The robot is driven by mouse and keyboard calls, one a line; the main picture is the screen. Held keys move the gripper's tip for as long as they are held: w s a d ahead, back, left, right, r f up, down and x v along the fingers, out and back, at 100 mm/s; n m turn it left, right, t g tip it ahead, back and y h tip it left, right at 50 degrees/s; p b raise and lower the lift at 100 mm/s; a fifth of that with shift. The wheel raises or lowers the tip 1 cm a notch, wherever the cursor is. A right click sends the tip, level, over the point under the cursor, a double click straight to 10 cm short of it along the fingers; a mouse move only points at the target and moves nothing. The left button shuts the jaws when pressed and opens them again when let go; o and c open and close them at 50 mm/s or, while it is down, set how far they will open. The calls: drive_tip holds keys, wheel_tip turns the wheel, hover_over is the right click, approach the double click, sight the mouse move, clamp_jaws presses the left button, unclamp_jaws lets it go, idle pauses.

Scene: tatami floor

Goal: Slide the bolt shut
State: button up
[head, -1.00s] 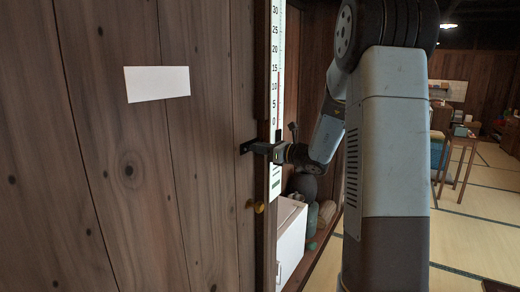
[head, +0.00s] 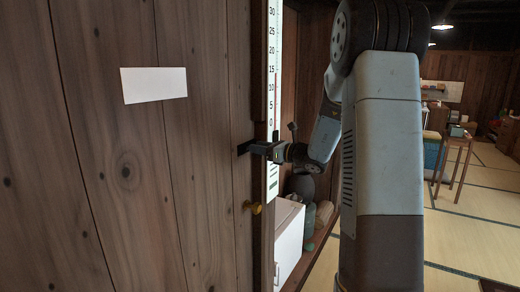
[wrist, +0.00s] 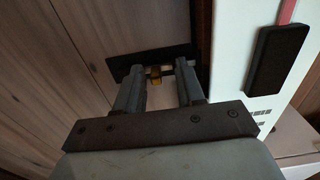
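The bolt shows in the wrist view as a dark plate (wrist: 176,56) on the wooden door, with a small brass-coloured piece (wrist: 155,72) in front of it. My gripper (wrist: 160,74) reaches to the plate, its two fingers apart on either side of the brass piece. A gap seems to show between the piece and the fingers. How far the bolt is drawn cannot be told.
The plank door (head: 120,190) fills the left, with a blank white paper (head: 153,84) and a brass knob (head: 252,208) below my gripper. A white thermometer board (head: 273,75) stands right behind the gripper. A white box (head: 289,240) is below.

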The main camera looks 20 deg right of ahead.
drive_tip(key=v, duration=1.3)
drive_tip(key=shift+s+d, duration=0.25)
drive_tip(key=shift+d, duration=0.05)
drive_tip(key=s+a+n+g+h, duration=0.2)
drive_tip(key=s+a+n+g, duration=0.8)
drive_tip(key=s+a+n, duration=0.55)
drive_tip(key=s+d+r+n+t+h, duration=0.1)
drive_tip(key=s+n+h, duration=0.8)
drive_tip(key=s+n, duration=0.3)
drive_tip(key=shift+s+d+t+h, duration=0.3)
drive_tip(key=shift+s+d+t, duration=0.1)
drive_tip(key=shift+s, duration=0.35)
drive_tip(key=shift+r+n, duration=0.1)
drive_tip(key=shift+n, duration=0.15)
